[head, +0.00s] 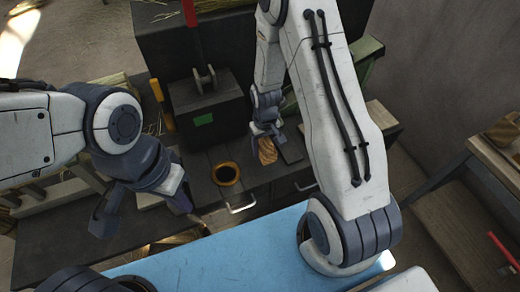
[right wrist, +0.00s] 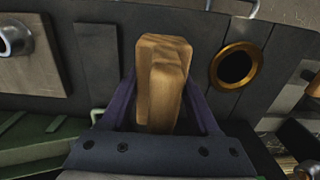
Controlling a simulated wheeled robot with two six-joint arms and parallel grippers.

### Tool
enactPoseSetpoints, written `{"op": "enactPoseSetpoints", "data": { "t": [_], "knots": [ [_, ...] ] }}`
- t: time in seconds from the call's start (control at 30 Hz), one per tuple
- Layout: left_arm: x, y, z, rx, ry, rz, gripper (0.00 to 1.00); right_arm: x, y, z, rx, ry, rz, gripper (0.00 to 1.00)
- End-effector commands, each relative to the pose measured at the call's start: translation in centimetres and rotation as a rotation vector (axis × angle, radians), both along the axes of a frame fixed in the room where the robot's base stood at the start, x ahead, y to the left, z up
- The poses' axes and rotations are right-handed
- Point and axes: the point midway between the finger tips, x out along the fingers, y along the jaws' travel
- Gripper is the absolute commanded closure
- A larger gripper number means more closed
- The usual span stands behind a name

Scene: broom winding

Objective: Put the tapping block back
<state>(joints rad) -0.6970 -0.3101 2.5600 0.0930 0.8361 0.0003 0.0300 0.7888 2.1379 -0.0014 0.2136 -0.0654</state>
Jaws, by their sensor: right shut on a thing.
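The tapping block (head: 267,152) is a small wooden block at the dark bench top, near the middle of the head view. It also shows in the right wrist view (right wrist: 163,70), standing between the fingers. My right gripper (head: 266,138) is shut on it from above; in the right wrist view the fingers (right wrist: 165,95) press on both sides of the block. Whether the block's underside touches the bench is hidden. My left gripper (head: 143,214) is open and empty, over the left part of the bench, its fingers spread apart.
A brass-ringed hole (head: 226,173) lies left of the block; it also shows in the right wrist view (right wrist: 236,66). A dark box with a green patch (head: 204,119) stands behind it. Drawer handles (head: 241,208) jut from the bench front. A blue surface (head: 215,255) lies nearest me.

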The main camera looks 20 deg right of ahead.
Motion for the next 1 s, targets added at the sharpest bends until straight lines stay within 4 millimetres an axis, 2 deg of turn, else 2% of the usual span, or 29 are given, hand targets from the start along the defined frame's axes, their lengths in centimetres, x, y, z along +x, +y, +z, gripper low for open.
{"op": "enactPoseSetpoints", "data": {
  "t": [0.1, 0.2, 0.53, 0.97, 1.0],
  "knots": [
    [0.0, 0.0, 0.6, 0.000, 0.000, 0.001, 1.00, 1.5, 0.6, -0.9, 0.000, 0.001, 0.001, 1.00],
    [0.0, 0.0, 0.7, 0.000, 0.000, 0.001, 1.00, 2.1, 0.8, -1.3, 0.000, 0.001, -0.001, 1.00],
    [0.0, 0.0, 1.9, 0.000, 0.000, 0.001, 1.00, 2.1, 0.7, -5.0, 0.000, 0.003, -0.003, 1.00],
    [0.0, 0.0, 1.5, 0.000, 0.000, 0.001, 1.00, 2.2, 0.7, -5.8, 0.000, 0.000, -0.003, 1.00],
    [0.0, 0.0, 1.5, 0.000, 0.000, 0.001, 1.00, 2.2, 0.7, -5.9, 0.000, 0.001, -0.003, 0.34]
  ]
}}
